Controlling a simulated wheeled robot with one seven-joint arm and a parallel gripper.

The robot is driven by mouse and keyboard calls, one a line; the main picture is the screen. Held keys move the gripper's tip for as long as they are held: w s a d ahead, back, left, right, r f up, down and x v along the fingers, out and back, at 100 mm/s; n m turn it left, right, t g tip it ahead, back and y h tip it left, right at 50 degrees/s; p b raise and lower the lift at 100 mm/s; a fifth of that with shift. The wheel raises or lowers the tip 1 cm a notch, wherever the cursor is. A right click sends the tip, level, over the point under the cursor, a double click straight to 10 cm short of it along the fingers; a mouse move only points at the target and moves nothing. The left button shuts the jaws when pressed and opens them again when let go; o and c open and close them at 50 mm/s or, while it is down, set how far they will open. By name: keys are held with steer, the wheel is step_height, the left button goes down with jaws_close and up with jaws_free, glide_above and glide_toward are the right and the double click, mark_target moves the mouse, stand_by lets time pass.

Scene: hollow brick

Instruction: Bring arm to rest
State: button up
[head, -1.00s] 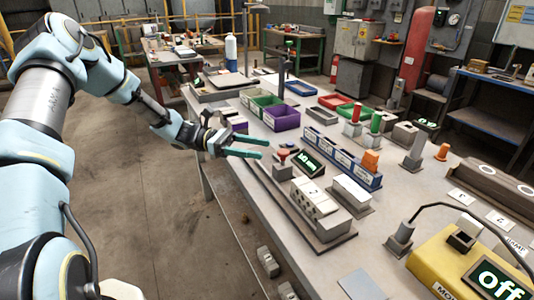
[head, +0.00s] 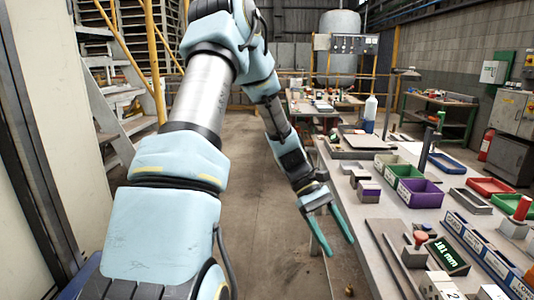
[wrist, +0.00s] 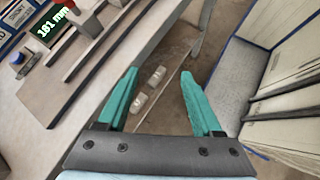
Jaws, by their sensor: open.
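My gripper (head: 338,228) has two green fingers spread apart with nothing between them. In the head view it hangs beside the left edge of the long workbench (head: 352,203), over the floor. In the wrist view the open fingers (wrist: 163,100) point past the bench edge toward the floor.
On the bench stand a purple bin (head: 420,193), a green bin (head: 388,165), a red tray (head: 489,186) and a display reading "181 mm" (head: 447,257). A pale panel (head: 50,120) stands close at the left. Bare floor (head: 240,190) lies between.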

steer(key=a+r+m+t+y, duration=0.2)
steer(key=a+r+m+t, duration=0.1)
steer(key=a, duration=0.8)
steer(key=a+r+m+t+y, duration=0.2)
steer(key=a+t, duration=0.4)
steer(key=a, duration=0.6)
steer(key=shift+s+r+m+t+y, duration=0.3)
steer(key=shift+r+m+y, duration=0.1)
steer(key=shift+r+y, duration=0.3)
